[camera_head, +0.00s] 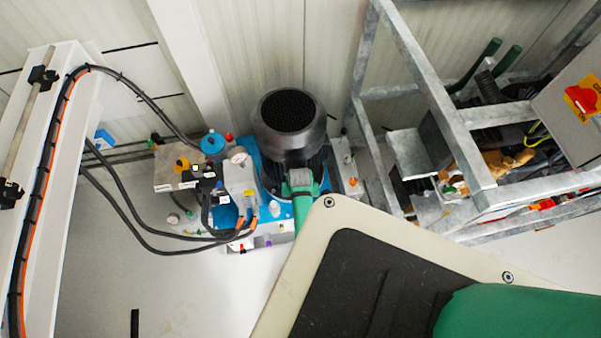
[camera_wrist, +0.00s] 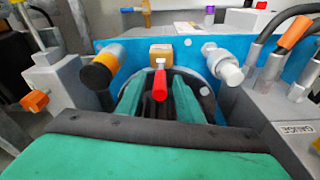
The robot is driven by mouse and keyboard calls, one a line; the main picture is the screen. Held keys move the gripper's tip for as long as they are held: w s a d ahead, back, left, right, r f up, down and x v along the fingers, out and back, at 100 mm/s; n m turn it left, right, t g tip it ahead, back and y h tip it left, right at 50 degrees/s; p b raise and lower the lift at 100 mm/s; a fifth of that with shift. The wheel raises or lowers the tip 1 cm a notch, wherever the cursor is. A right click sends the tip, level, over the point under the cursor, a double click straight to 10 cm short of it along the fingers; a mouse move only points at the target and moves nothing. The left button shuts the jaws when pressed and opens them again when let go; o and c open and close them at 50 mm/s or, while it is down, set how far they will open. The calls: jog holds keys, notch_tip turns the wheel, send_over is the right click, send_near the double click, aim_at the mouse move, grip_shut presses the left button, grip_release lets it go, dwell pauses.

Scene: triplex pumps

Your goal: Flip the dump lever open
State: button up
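A red lever (camera_wrist: 160,86) on a pale metal stem stands at the middle of the wrist view, in front of a brass-coloured block on the blue pump base. I take it to be the dump lever, though no label on it is readable. My gripper (camera_wrist: 160,98) has its two green fingers apart, one on each side of the red lever. A gap shows between each finger and the lever; I cannot tell how deep the lever sits between them. In the head view my gripper (camera_head: 301,190) is over the pump unit beside the black motor (camera_head: 289,125), and hides the lever.
An orange-and-black knob (camera_wrist: 101,70) is close left of the fingers and a white cylindrical fitting (camera_wrist: 222,66) close right. Hoses with orange-sleeved ends (camera_wrist: 293,35) are at right. In the head view a metal frame (camera_head: 430,80) stands right of the pump.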

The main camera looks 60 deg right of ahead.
notch_tip(320, 180, up, 10)
jog(key=a, duration=0.1)
jog(key=shift+s+a+r, duration=0.25)
jog(key=shift+s+a, duration=0.05)
jog(key=shift+s, duration=0.1)
dwell(0.5)
jog(key=w+a+r+n+t+h, duration=0.2)
jog(key=a+n+t, duration=0.45)
jog(key=a, duration=1.45)
jog(key=s+a+r+n+t+y, duration=0.1)
jog(key=s+a+r+n+t, duration=0.2)
jog(key=a+r, duration=0.6)
jog(key=s+a+r+n+t+y, duration=0.2)
jog(key=s+a+r+t, duration=0.3)
jog(key=a+r, duration=0.5)
notch_tip(320, 180, up, 4)
jog(key=shift+a+r+n+y, duration=0.15)
jog(key=shift+r+n+y, duration=0.15)
jog(key=shift+n, duration=0.55)
